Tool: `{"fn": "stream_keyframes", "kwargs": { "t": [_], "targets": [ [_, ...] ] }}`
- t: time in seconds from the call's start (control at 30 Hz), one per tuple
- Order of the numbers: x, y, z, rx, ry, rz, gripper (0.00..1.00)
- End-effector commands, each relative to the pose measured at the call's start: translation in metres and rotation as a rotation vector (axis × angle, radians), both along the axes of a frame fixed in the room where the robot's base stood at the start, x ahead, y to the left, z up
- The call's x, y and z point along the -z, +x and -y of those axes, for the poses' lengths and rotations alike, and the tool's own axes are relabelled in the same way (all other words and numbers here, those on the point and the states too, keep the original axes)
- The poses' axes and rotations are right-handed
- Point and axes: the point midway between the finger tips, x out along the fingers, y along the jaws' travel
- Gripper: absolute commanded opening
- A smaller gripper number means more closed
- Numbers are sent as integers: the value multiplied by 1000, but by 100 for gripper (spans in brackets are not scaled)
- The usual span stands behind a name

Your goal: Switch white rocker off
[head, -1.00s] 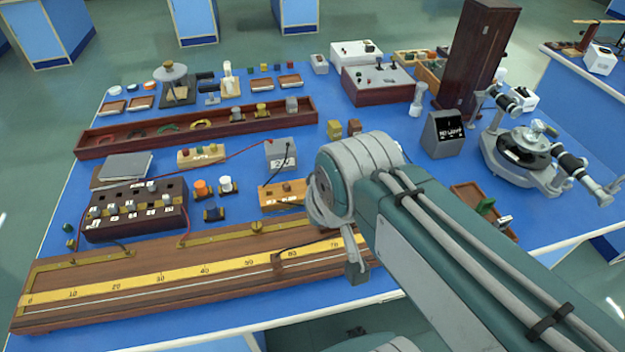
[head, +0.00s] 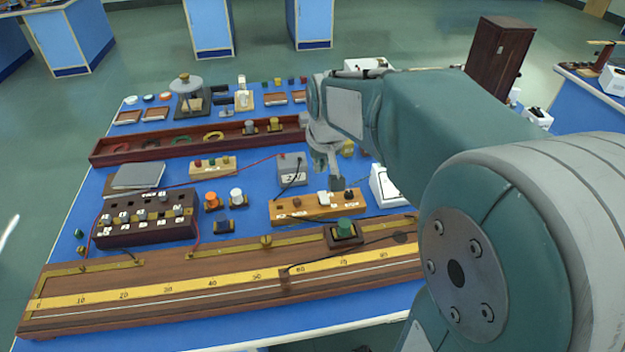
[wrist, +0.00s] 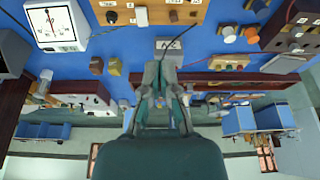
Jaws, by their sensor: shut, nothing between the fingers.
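An orange-brown wooden block (head: 283,211) stands on the blue bench behind the long scale board. A small white rocker (head: 323,198) is on its top, between a brown knob and a dark knob. The wrist view shows the block (wrist: 180,14) at the top edge, with the white rocker (wrist: 141,15) on it. My gripper (head: 335,184) is shut and empty, pointing down just above and slightly right of the rocker. It looks apart from it, but the exact gap cannot be told. In the wrist view my gripper (wrist: 163,72) shows with its fingers together.
A white dial meter (wrist: 55,24) stands beside the block. A grey box (head: 291,168) with a black lead is behind it. The scale board (head: 150,304) with a green-knobbed slider (head: 344,228) lies in front. A dark switch box (head: 145,235) is at left.

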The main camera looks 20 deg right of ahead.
Motion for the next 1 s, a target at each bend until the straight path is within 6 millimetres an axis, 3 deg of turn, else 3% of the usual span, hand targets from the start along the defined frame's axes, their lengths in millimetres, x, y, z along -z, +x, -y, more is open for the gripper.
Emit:
{"fn": "stream_keyframes", "kwargs": {
  "t": [0.2,0.43,1.0],
  "targets": [
    [28,37,22,29,6,-40,0],
    [57,66,41,53,13,-71,0],
    [69,76,48,61,15,-82,0]
  ]
}}
